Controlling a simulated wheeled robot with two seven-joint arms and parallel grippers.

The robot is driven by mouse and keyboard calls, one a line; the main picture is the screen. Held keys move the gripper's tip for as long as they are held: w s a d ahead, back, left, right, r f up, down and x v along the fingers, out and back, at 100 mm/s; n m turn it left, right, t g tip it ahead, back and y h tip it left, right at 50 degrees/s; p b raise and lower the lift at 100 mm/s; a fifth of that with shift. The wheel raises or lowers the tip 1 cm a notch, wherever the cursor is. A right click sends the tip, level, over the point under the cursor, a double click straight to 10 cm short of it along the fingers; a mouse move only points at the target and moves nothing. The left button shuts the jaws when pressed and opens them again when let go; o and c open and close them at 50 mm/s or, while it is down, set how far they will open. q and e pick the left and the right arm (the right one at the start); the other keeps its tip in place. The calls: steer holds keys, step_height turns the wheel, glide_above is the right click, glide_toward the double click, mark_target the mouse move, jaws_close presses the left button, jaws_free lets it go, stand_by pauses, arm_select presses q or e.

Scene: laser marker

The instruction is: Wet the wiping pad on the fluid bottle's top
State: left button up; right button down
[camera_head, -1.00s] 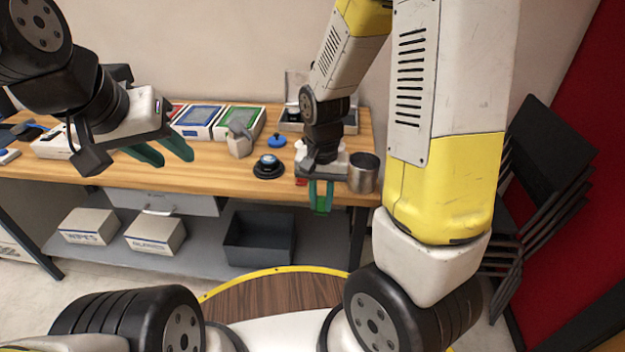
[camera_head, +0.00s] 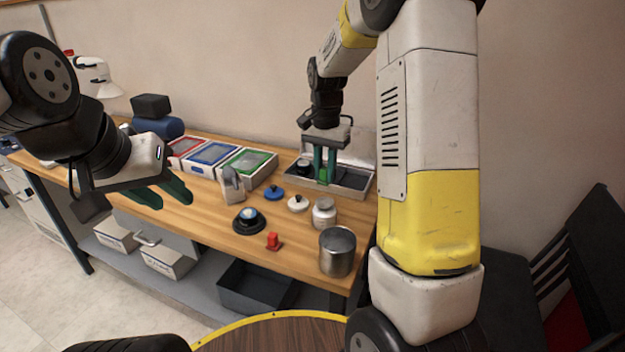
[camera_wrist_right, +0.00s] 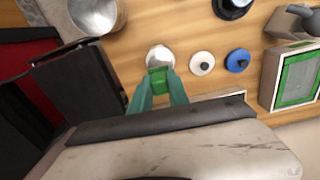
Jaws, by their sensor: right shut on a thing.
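My right gripper (camera_head: 322,165) is shut on a small green wiping pad (camera_head: 323,176), which points downward. In the head view it hangs over the back right of the table, in front of the open metal case. A squat pale bottle (camera_head: 324,214), which looks like the fluid bottle, stands on the table below it in the picture. In the right wrist view the pad (camera_wrist_right: 158,80) overlaps the near edge of the bottle's round top (camera_wrist_right: 160,56); whether they touch cannot be told. My left gripper (camera_head: 165,194) is open and empty, in front of the table on the left.
A metal cup (camera_head: 338,252) stands at the front right corner. White (camera_head: 298,203) and blue (camera_head: 275,192) knobbed discs, a black round base (camera_head: 248,220) and a red piece (camera_head: 273,241) lie left of the bottle. The open metal case (camera_head: 348,178) is behind.

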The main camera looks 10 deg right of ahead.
mark_target(325, 201)
steer(key=shift+w+d, duration=0.1)
steer(key=shift+w, duration=0.1)
steer(key=shift+f, duration=2.9)
steer(key=shift+f, duration=0.8)
steer(key=shift+r, duration=3.55)
